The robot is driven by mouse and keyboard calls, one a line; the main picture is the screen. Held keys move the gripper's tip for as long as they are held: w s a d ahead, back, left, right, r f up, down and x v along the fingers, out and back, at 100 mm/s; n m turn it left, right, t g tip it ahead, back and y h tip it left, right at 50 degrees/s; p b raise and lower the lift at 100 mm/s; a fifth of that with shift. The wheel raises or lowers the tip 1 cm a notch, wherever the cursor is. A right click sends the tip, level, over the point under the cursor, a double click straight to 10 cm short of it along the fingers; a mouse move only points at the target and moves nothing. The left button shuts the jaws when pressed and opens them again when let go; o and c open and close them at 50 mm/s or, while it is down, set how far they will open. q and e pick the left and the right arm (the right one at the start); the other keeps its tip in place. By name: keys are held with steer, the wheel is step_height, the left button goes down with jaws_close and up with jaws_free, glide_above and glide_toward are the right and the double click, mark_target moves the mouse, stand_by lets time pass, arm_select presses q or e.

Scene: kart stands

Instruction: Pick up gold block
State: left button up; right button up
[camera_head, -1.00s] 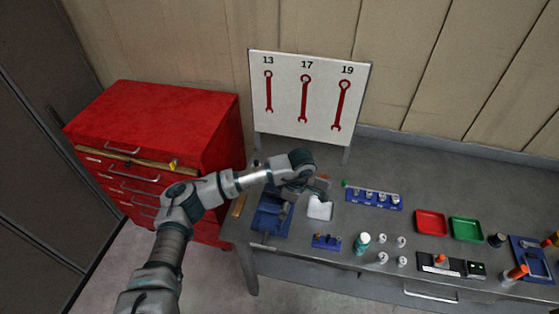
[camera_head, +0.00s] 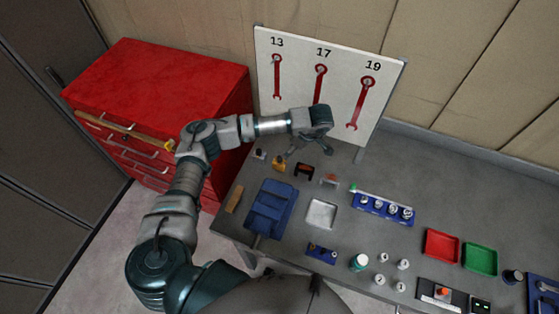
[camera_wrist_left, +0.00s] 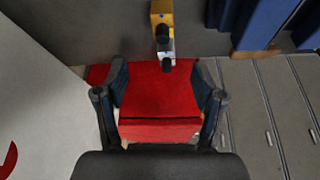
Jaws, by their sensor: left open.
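The gold block (camera_head: 279,164) stands on the grey table near its back left, below the tool board in the head view. In the left wrist view the gold block (camera_wrist_left: 161,14) is at the top middle, with a dark knob on it. A pale grey block (camera_wrist_left: 167,47) with a dark knob is just below it there. My left gripper (camera_head: 310,150) is open above the back of the table, to the right of the gold block. In the left wrist view its spread fingers (camera_wrist_left: 160,98) have nothing between them; the red cabinet shows behind. My right gripper is not in view.
A black block (camera_head: 304,170) and a grey-and-orange block (camera_head: 329,179) stand right of the gold block. The white wrench board (camera_head: 347,70) rises close behind my gripper. A blue vise (camera_head: 271,208) is in front, and a red cabinet (camera_head: 165,85) stands left.

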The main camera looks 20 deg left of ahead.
mark_target(280, 158)
arm_select(q)
steer(key=p+x, duration=0.3)
steer(key=x, duration=0.8)
steer(key=shift+s+a, duration=0.15)
steer(key=shift+s, duration=0.05)
steer(key=shift+a+f, duration=0.15)
steer(key=shift+f, duration=0.15)
steer(key=shift+d+r, duration=0.1)
steer(key=shift+d, duration=0.1)
jaws_close()
